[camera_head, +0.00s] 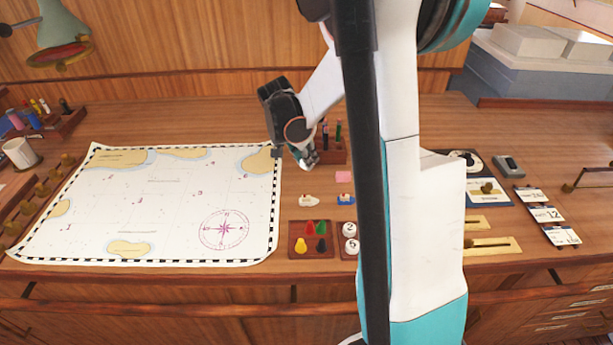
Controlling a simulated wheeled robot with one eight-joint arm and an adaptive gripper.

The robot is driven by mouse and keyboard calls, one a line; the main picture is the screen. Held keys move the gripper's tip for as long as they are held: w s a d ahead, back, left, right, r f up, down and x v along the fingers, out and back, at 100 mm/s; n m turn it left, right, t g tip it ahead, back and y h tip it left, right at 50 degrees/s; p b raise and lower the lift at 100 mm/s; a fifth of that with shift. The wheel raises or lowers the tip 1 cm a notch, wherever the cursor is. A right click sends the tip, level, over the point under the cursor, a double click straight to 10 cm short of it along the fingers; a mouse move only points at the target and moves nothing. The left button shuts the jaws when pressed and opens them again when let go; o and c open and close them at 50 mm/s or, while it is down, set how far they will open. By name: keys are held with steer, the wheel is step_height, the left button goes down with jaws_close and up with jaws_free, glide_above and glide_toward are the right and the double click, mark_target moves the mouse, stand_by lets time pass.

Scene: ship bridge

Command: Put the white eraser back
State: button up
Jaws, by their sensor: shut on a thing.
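My gripper (306,158) hangs over the desk, just left of the wooden pen holder (333,157). It is shut on a small pale thing at its fingertips, which looks like the white eraser (302,162). The fingers hide most of it. The gripper seems to be a little above the desk, but the exact gap cannot be told. A pink pad (343,176) lies on the desk in front of the holder.
A large chart (150,205) covers the left of the desk. A white boat piece (308,200), a blue boat piece (345,199) and a tray of coloured pawns (299,227) stand in front. My arm hides the middle right. Cards (546,214) lie at right.

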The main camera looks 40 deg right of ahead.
mark_target(304, 168)
steer(key=shift+f+b, duration=0.65)
steer(key=shift+f, duration=2.35)
steer(key=shift+f, duration=0.15)
steer(key=o, duration=0.9)
steer(key=shift+o, duration=0.2)
steer(key=p+v, duration=0.3)
steer(key=v, duration=0.9)
steer(key=shift+r, duration=0.25)
